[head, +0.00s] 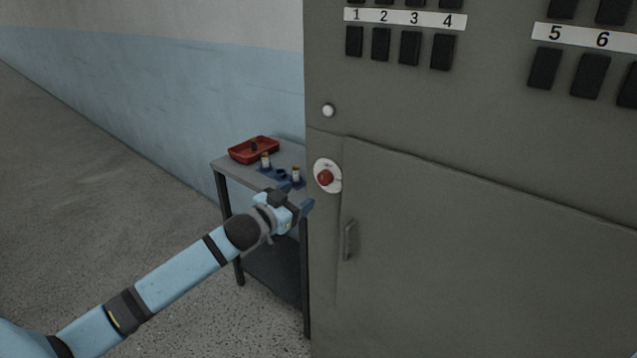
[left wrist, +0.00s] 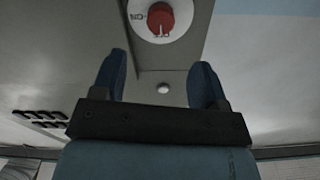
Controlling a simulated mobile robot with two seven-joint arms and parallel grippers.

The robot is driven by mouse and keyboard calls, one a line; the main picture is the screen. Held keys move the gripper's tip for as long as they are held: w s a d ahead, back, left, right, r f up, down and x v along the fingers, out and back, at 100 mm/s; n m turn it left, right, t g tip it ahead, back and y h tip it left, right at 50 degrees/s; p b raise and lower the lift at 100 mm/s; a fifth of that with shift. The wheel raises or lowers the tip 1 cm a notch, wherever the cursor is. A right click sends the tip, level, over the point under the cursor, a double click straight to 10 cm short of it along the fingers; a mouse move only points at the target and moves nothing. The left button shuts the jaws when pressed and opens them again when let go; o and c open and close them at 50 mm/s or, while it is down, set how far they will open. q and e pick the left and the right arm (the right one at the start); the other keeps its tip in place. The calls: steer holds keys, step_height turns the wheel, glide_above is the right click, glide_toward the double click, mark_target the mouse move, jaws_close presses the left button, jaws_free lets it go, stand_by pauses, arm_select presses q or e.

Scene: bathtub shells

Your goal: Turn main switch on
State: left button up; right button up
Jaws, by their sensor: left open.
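The main switch (head: 325,178) is a red knob on a round white plate, on the front of the grey cabinet (head: 470,130) near its left edge. It also shows at the top of the left wrist view (left wrist: 160,19), with a pale mark on the knob. My left gripper (head: 302,196) is open and empty, below and left of the switch in the head view. In the left wrist view its two blue fingers (left wrist: 162,78) are spread apart and point toward the switch, not touching it. My right gripper is not in view.
A pale round button or lamp (head: 328,110) sits above the switch. Black numbered switches (head: 410,48) line the upper cabinet. A door handle (head: 349,240) is below. A small table (head: 232,168) beside the cabinet holds a red tray (head: 240,154) and small vials (head: 296,174). Floor at left is clear.

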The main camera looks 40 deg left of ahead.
mark_target(322, 180)
arm_select(q)
steer(key=w, duration=0.8)
steer(key=shift+w+d, duration=0.35)
steer(key=shift+w, duration=0.05)
steer(key=c, duration=0.9)
